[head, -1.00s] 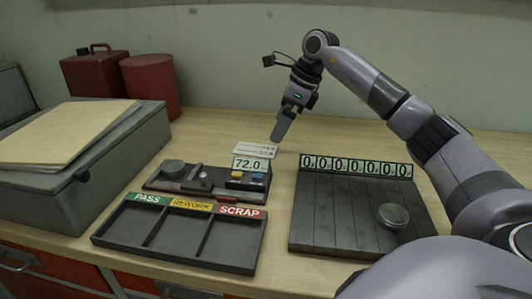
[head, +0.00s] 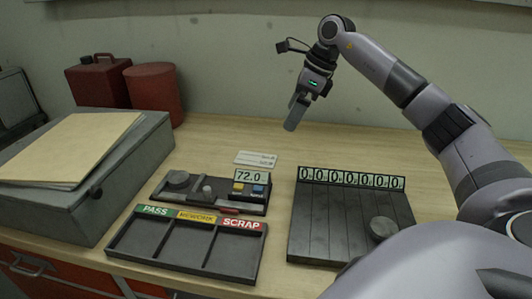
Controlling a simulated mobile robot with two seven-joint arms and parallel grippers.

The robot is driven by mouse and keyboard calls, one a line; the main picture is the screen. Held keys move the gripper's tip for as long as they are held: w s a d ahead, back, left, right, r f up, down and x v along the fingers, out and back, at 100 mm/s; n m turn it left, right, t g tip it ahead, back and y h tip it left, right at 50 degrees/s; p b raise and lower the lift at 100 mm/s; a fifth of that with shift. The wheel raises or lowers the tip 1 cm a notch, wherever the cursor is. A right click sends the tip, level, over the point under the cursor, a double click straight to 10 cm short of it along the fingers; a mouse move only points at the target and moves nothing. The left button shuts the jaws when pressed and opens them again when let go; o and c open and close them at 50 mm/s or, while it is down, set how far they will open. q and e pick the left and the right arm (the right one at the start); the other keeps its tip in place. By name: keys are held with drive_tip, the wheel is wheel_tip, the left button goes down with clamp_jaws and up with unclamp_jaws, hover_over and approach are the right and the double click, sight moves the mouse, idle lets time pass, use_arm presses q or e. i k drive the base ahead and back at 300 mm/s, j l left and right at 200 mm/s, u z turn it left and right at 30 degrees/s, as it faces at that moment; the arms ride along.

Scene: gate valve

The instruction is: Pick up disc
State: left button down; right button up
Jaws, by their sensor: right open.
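A dark grey round disc (head: 383,229) lies on the right side of the grooved dark plate (head: 335,228), near its front right corner. My right gripper (head: 292,122) hangs in the air above the back of the bench, up and to the left of the disc and well apart from it. It points downward, is open and holds nothing. Its fingers overlap in this view. My left gripper is not in view.
A gauge block (head: 212,190) with a 72.0 display stands left of the plate. In front of it is an empty tray (head: 190,240) labelled PASS, REWORK and SCRAP. A grey case with a folder (head: 70,147) stands at left, with red containers (head: 153,92) behind.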

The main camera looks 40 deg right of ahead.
sight(181, 180)
drive_tip(key=k+j, duration=0.35)
drive_tip(key=j, duration=0.2)
drive_tip(key=k+j, duration=0.35)
drive_tip(key=j, duration=0.15)
